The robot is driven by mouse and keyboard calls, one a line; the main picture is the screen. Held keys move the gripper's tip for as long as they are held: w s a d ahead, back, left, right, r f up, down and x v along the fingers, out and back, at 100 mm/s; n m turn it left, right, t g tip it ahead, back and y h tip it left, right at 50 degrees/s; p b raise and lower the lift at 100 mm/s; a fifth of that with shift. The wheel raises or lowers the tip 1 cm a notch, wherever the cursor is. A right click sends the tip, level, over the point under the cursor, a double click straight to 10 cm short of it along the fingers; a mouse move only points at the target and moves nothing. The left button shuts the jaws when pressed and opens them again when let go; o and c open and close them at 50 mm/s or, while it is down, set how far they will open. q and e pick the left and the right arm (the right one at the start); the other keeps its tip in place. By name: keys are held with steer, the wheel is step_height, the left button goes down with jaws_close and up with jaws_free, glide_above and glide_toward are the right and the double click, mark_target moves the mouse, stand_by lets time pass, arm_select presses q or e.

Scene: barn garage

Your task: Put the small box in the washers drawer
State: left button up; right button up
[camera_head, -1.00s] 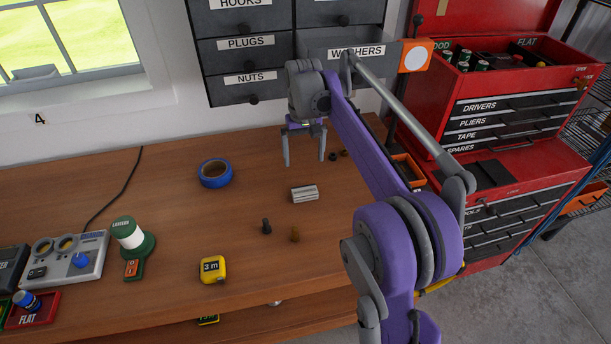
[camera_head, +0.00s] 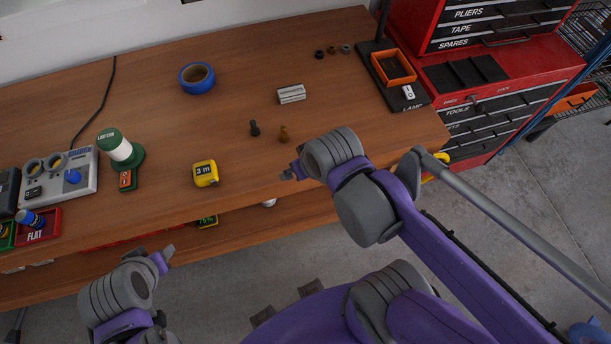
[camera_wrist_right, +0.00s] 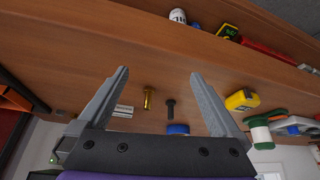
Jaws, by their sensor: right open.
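The small box (camera_head: 291,93), pale grey with dark stripes, lies on the workbench (camera_head: 235,110) right of the blue tape roll. It also shows in the right wrist view (camera_wrist_right: 123,111), partly behind a finger. My right gripper (camera_head: 290,174) is at the bench's front edge, in front of the box and apart from it. Its fingers (camera_wrist_right: 159,75) are open and empty in the right wrist view. My left gripper (camera_head: 165,257) is low at the left, in front of the bench; its jaws do not show clearly. The washers drawer is out of view now.
Near the box are a dark bolt (camera_head: 254,128), a brass bolt (camera_head: 284,134) and a blue tape roll (camera_head: 197,78). A yellow tape measure (camera_head: 205,173) lies near the front edge. An orange tray (camera_head: 393,67) and red tool chest (camera_head: 480,75) stand at right.

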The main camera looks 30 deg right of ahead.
steer(key=s+f, duration=0.2)
steer(key=m+g+h, duration=0.1)
steer(key=m, duration=0.1)
glide_toward(291, 91)
steer(key=f, duration=0.1)
steer(key=w+f, duration=0.1)
steer(key=f, duration=0.1)
steer(key=shift+w+d+m+b, duration=0.25)
steer(key=shift+w+m+b, duration=0.05)
steer(key=shift+w+b, duration=0.1)
steer(key=x, duration=0.5)
steer(key=shift+f, duration=0.45)
steer(key=shift+s, duration=0.1)
steer(key=c, duration=1.2)
